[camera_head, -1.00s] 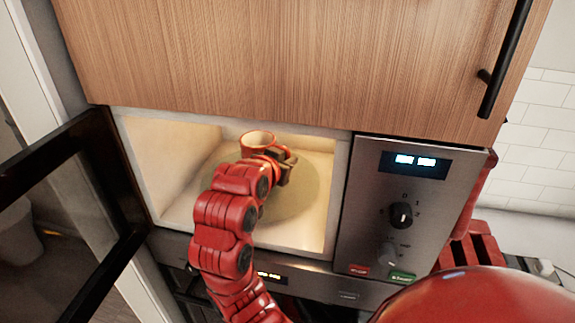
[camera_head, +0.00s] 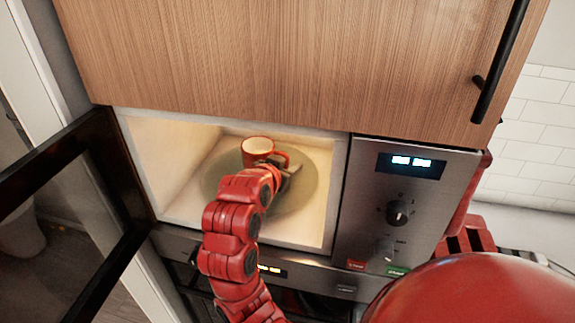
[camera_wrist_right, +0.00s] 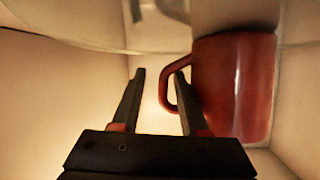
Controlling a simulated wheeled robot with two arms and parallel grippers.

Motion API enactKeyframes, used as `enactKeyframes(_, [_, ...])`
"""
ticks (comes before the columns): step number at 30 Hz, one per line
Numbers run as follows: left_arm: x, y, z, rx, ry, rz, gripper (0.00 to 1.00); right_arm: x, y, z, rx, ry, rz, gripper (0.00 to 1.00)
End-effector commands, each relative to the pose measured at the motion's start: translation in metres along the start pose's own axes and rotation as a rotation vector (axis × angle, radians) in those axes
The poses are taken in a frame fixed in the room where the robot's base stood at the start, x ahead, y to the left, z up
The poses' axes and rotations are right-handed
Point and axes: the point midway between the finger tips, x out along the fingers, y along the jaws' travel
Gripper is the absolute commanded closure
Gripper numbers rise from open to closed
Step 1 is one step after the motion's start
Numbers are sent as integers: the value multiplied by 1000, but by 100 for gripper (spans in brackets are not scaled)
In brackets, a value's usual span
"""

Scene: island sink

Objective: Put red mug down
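The red mug (camera_head: 257,147) with a pale inside stands upright inside the open microwave (camera_head: 180,160), appearing to rest on the round turntable (camera_head: 300,193). Its handle points right in the head view. My right gripper (camera_head: 288,170) is inside the microwave at the handle side of the mug, partly hidden by my wrist. In the right wrist view, its two fingers (camera_wrist_right: 160,72) are apart. The mug (camera_wrist_right: 238,85) is at the right there, and its handle overlaps the right finger; I cannot tell whether that finger is inside the loop. My left gripper is not in view.
The dark microwave door (camera_head: 60,165) is swung open at the left. The control panel (camera_head: 398,210) is right of the opening, and a wooden cabinet (camera_head: 290,60) is above. Turntable room is free right of the mug.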

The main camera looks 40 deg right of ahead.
Motion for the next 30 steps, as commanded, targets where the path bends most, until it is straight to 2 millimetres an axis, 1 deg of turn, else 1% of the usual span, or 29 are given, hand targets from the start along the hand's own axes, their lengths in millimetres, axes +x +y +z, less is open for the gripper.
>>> enactKeyframes(4, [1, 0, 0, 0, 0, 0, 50, 0, 0, -1, 0, 0, 0, 56])
enactKeyframes(6, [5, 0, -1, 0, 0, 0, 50, -2, -1, -4, 0, -1, 0, 56])
enactKeyframes(8, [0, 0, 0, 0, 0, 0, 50, -6, -1, -1, 0, 2, -2, 56])
enactKeyframes(11, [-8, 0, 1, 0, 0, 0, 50, -21, -2, 0, 2, 3, -5, 56])
enactKeyframes(16, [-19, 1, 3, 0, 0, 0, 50, -59, -2, 1, 2, 3, -8, 56])
enactKeyframes(21, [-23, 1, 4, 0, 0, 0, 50, -95, -2, 0, 4, -3, -8, 56])
enactKeyframes(25, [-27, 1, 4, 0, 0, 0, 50, -112, -2, -1, 3, 0, -5, 56])
enactKeyframes(27, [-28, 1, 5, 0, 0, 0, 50, -117, -1, -1, 3, -1, -4, 56])
enactKeyframes(30, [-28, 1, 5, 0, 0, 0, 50, -121, 0, -2, 4, -1, -2, 56])
